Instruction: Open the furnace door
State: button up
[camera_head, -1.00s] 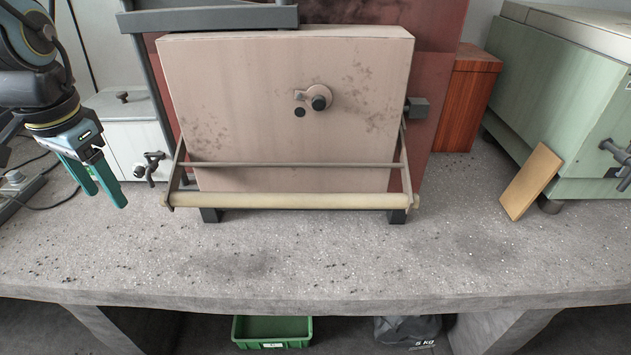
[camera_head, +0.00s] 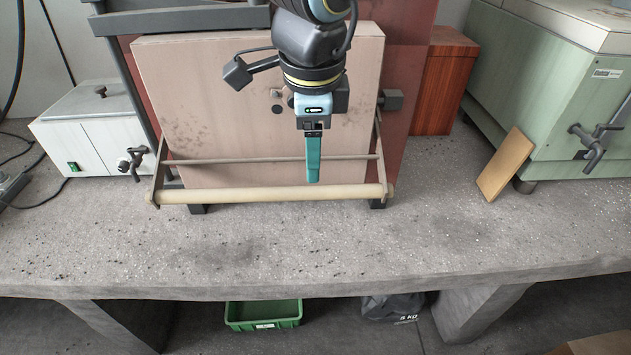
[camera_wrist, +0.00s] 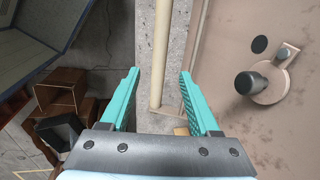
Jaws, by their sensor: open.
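The furnace is dull red (camera_head: 401,142) with a large pale pink door (camera_head: 205,90), which stands shut at the front. A cream bar (camera_head: 240,195) runs along the low front of the door on side arms, with a thin metal rod above it. My gripper (camera_head: 313,178) hangs in front of the door right of its middle, fingers pointing down and short of the bar. In the wrist view, the open teal fingers (camera_wrist: 158,76) are empty. The cream bar (camera_wrist: 160,45) shows beyond and between them, not touched. The door's dark knob and round plate (camera_wrist: 262,84) show at the right.
A white box unit (camera_head: 95,135) stands at the left. A reddish wooden block (camera_head: 446,85), a leaning tan board (camera_head: 505,165) and a green furnace-like cabinet (camera_head: 545,90) stand at the right. The bench front (camera_head: 270,250) is clear. A green crate (camera_head: 263,313) lies below.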

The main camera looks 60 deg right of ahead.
aim_at(312, 188)
jog(key=f, duration=0.3)
jog(key=d+f+p, duration=0.1)
jog(key=f, duration=0.1)
jog(key=w+f, duration=0.1)
jog(key=f, duration=0.2)
jog(key=shift+d+f, duration=0.2)
jog(key=shift+f, duration=0.15)
grip_shut()
dwell(1.0)
